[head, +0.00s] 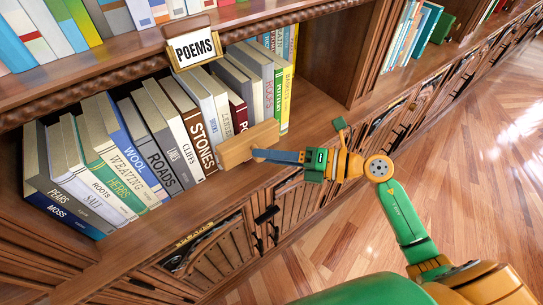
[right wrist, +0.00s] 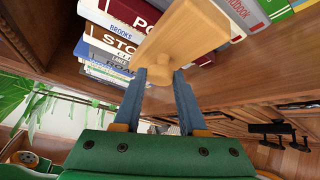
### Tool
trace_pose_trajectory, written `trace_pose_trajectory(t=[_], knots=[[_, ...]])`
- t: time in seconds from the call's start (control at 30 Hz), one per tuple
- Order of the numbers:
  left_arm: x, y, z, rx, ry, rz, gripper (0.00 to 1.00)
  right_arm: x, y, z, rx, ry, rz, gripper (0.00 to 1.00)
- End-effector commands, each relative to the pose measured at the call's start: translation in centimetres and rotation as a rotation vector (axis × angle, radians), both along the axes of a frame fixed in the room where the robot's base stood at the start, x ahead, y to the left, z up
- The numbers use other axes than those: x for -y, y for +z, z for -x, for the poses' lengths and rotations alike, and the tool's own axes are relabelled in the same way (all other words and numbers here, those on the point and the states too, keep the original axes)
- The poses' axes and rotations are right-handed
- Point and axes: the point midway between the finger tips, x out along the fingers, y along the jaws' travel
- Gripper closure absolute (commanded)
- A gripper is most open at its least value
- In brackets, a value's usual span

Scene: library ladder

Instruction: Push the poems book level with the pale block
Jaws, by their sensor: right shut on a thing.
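The poems book (head: 239,110) is a dark red book in the lower shelf row, right of the stones book, with only "PO" readable on its spine. Its red spine also shows at the top of the right wrist view (right wrist: 138,12). My right gripper (head: 272,155) is shut on the knob of a pale wooden block (head: 244,146). The block stands across the book fronts at the shelf edge and hides the lower part of the poems spine. In the right wrist view the block (right wrist: 188,34) extends beyond the blue fingers (right wrist: 160,88). Contact with the book cannot be told. My left gripper is not visible.
A poems label (head: 194,49) hangs from the shelf board above the row. Books stand closely on both sides; leaning books (head: 62,200) fill the left end. Carved cabinet doors (head: 215,255) lie below the shelf. Open wooden floor (head: 480,150) is at the right.

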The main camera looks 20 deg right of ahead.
Motion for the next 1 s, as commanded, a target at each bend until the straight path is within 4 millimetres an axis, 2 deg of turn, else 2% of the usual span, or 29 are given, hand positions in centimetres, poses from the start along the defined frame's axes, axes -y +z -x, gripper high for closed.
trace_pose_trajectory(t=[1.0], knots=[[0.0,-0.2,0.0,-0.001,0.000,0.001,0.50,-0.7,0.0,-1.9,0.001,-0.001,0.000,1.00]])
